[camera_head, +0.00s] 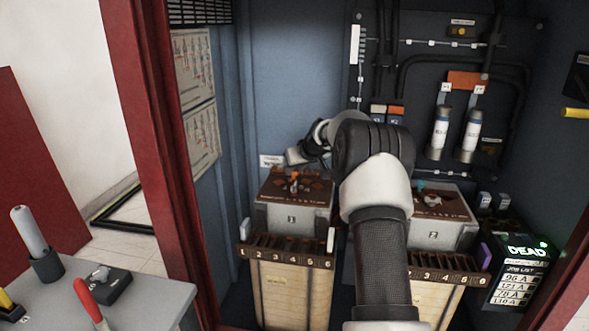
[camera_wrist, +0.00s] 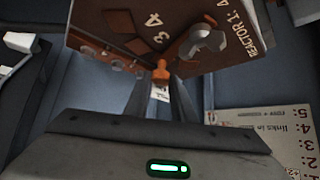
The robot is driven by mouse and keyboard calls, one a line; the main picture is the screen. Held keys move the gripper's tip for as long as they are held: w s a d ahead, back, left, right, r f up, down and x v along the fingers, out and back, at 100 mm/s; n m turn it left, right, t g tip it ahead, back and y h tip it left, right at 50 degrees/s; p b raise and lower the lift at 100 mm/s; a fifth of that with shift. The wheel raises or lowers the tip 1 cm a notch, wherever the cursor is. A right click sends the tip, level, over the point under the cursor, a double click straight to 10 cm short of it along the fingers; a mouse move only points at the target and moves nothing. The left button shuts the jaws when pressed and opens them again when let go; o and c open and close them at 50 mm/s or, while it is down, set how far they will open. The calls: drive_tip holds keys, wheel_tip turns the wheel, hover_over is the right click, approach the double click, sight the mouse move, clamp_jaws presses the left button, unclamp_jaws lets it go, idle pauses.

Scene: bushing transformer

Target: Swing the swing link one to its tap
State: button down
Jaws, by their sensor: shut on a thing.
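The brown top plate of reactor 1 (camera_head: 272,186) sits on a grey block marked 1 at centre left in the head view. It also fills the top of the wrist view (camera_wrist: 120,22), with the numbers 3 and 4. A small orange grip (camera_wrist: 161,72), apparently the swing link's, stands at the plate's edge in the wrist view. It also shows on the plate in the head view (camera_head: 294,183). The two dark fingers of my gripper (camera_wrist: 160,84) close around this orange grip.
A second unit, reactor 2 (camera_head: 433,238), stands right, partly behind my arm. Numbered slot racks (camera_head: 285,258) front both units. A panel reading DEAD (camera_head: 524,262) lists jobs. The red cabinet frame (camera_head: 160,150) bounds the left. A grey bench (camera_head: 150,300) holds tools.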

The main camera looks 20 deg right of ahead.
sight(305, 185)
drive_tip(key=m+h+p, duration=0.1)
drive_tip(key=s+d+m+h+p, duration=0.1)
drive_tip(key=shift+d+r+m, duration=0.15)
drive_tip(key=shift+r+m, duration=0.05)
drive_tip(key=shift+m, duration=0.2)
drive_tip(key=shift+s+d+f+m+g+h+p, duration=0.1)
drive_tip(key=shift+s+d+m+g+h+p, duration=0.2)
drive_tip(key=shift+m+h+p, duration=0.35)
drive_tip(key=shift+s+d+f+m+g+h+p, duration=0.1)
drive_tip(key=shift+s+d+m+g+h+p, duration=0.15)
drive_tip(key=shift+d+m+h+p, duration=0.35)
drive_tip(key=shift+a, duration=0.2)
drive_tip(key=c, duration=1.5)
unclamp_jaws()
drive_tip(key=shift+c, duration=0.2)
drive_tip(key=p+v, duration=0.2)
drive_tip(key=v, duration=1.5)
drive_tip(key=shift+s, duration=0.3)
drive_tip(key=shift+r, duration=0.2)
